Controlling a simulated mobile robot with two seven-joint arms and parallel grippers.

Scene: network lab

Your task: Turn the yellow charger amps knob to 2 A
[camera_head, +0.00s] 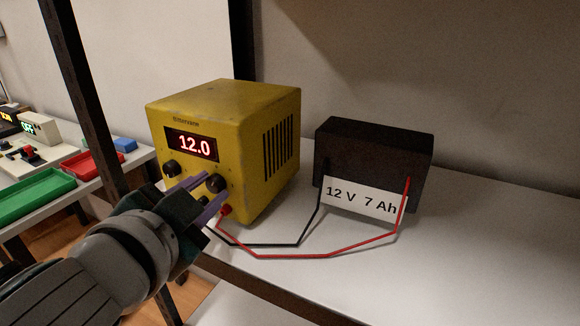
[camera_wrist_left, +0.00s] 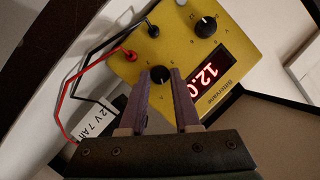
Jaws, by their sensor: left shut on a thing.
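The yellow charger (camera_head: 267,100) stands on the shelf, its red display reading 12.0. Two black knobs sit below the display. My left gripper (camera_head: 213,186) reaches the front panel from the lower left, its purple fingers on either side of the right-hand knob (camera_head: 216,181). In the left wrist view this knob (camera_wrist_left: 160,73) is between the fingertips of the left gripper (camera_wrist_left: 160,79), which is shut on it. The other knob (camera_head: 171,168) is free; it also shows in the wrist view (camera_wrist_left: 205,24). My right gripper is out of view.
A black battery (camera_head: 375,150) labelled 12 V 7 Ah stands right of the charger. A red lead (camera_head: 330,254) and a black lead (camera_head: 270,245) run between them over the shelf. A dark post (camera_head: 90,100) stands at the left.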

